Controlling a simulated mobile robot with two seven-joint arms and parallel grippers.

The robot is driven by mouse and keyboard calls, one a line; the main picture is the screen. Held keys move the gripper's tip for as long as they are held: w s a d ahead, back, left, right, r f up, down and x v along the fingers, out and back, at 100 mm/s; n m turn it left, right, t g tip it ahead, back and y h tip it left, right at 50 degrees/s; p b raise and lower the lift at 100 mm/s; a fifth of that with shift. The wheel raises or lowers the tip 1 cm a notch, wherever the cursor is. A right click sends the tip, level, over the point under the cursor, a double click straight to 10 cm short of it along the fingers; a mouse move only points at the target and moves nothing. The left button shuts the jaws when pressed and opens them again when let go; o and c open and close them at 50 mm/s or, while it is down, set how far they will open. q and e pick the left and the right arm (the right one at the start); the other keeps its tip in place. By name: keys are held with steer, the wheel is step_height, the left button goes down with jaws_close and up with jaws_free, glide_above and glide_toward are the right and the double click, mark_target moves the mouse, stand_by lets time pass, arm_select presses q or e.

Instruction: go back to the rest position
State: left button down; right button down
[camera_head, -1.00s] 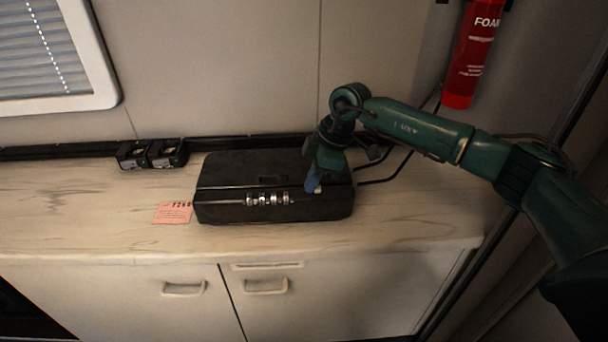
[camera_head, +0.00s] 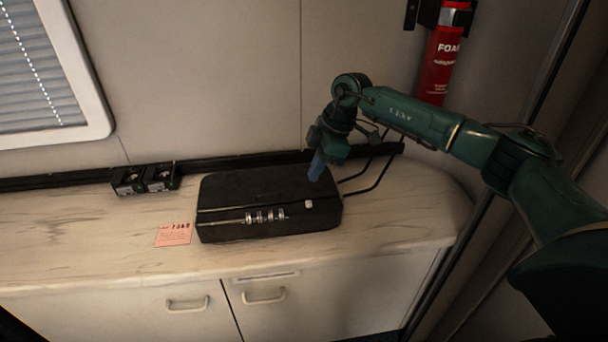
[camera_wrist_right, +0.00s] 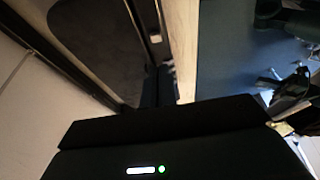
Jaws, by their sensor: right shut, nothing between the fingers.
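My right gripper (camera_head: 317,168) is shut and empty, with its bluish fingertips just above the right part of the black case. The black case (camera_head: 235,190) lies closed on the counter, with a row of metal dials (camera_head: 265,215) and a small pale button (camera_head: 309,204) on its front edge. In the right wrist view, the case (camera_wrist_right: 100,40) shows at the upper left, and the dark gripper body (camera_wrist_right: 170,130) fills the bottom. My left gripper is in neither view.
The pale counter (camera_head: 90,225) has a pink note (camera_head: 174,235) left of the case and two small black devices (camera_head: 145,179) at the back. A red fire extinguisher (camera_head: 441,60) hangs on the wall near my right arm. Cabinet doors (camera_head: 330,295) are below.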

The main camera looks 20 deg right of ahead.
steer(key=s+a+r+n+t+y+p, duration=0.1)
steer(key=s+a+t+y, duration=0.15)
steer(key=a+y, duration=0.45)
steer(key=s+a+n+t+y+p, duration=0.15)
steer(key=s+a, duration=0.25)
steer(key=a, duration=0.6)
steer(key=s+a+r+t+y+p, duration=0.1)
steer(key=s+a+y, duration=0.4)
steer(key=a, duration=0.4)
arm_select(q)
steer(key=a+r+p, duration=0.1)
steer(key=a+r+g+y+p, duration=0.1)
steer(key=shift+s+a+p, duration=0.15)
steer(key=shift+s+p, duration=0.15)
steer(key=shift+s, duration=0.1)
arm_select(e)
steer(key=s+d+f+m+t+h, duration=0.4)
steer(key=s+d+f+m+h, duration=0.8)
steer(key=s+f+m+h, duration=0.1)
steer(key=shift+s+d+f+m+t+h, duration=0.35)
steer(key=shift+s+f+m, duration=0.3)
steer(key=shift+f, duration=0.15)
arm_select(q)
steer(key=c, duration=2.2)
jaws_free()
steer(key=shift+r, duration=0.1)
